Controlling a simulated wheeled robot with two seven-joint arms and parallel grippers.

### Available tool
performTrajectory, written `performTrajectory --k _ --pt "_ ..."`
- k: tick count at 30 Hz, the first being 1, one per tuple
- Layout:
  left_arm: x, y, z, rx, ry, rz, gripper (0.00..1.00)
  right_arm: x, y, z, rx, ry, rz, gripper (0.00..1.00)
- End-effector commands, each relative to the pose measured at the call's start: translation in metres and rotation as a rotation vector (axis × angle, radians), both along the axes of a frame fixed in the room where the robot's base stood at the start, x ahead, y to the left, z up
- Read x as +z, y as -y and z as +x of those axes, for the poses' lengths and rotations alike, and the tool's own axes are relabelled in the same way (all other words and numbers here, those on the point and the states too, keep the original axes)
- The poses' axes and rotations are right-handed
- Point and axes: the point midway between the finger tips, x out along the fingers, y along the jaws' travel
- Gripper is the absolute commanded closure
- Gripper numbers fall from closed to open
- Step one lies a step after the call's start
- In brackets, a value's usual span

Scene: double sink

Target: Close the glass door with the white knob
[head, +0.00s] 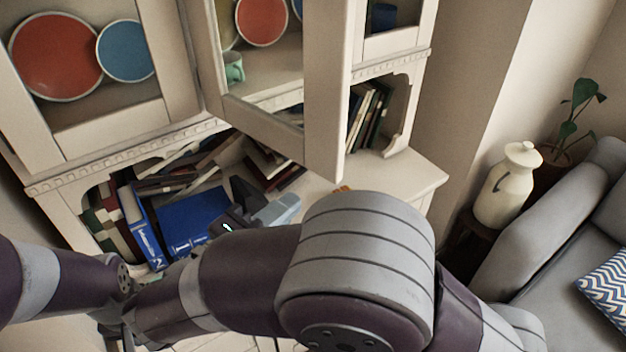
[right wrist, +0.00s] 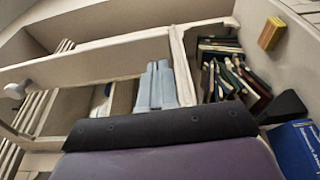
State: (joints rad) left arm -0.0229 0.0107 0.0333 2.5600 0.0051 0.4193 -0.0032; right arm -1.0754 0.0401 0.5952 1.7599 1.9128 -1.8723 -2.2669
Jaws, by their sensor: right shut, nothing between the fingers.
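The glass door (head: 325,110) is cream-framed and stands swung out from the upper cabinet in the head view, with a gap beside it. Its white knob is not visible there. In the right wrist view, a white knob (right wrist: 17,90) sits at the far left on a cream frame (right wrist: 90,58). My right gripper (head: 278,210) is below the door in the head view, over the counter, its pale fingers together and empty. The fingers (right wrist: 155,85) overlap the frame in the right wrist view, well right of the knob; I cannot tell whether they touch it.
Blue books (head: 190,222) and other books crowd the counter below. A yellow-orange block (right wrist: 271,33) lies near more books (right wrist: 228,70). Plates (head: 55,55) stand behind the left door. A white jug (head: 508,185) and a grey sofa (head: 545,230) are at right.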

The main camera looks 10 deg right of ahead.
Motion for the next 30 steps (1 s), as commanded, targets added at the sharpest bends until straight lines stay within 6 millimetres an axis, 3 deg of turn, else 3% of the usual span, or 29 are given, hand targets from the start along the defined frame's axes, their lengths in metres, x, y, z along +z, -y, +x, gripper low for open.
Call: performTrajectory --k 3,10,24,30 --pt "0.006 0.0 0.0 0.0 0.0 0.0 0.41 0.002 0.021 0.014 -0.005 0.001 0.001 1.0" --pt "0.012 0.0 0.0 0.0 0.0 0.0 0.41 0.001 0.047 0.033 -0.002 0.001 0.001 1.0" --pt "0.012 0.0 0.0 0.0 0.0 0.0 0.41 0.0 0.053 0.038 0.001 0.002 0.001 1.0" --pt "0.021 0.0 0.0 0.0 0.0 0.0 0.41 0.003 0.059 0.046 0.015 0.001 0.001 1.0"
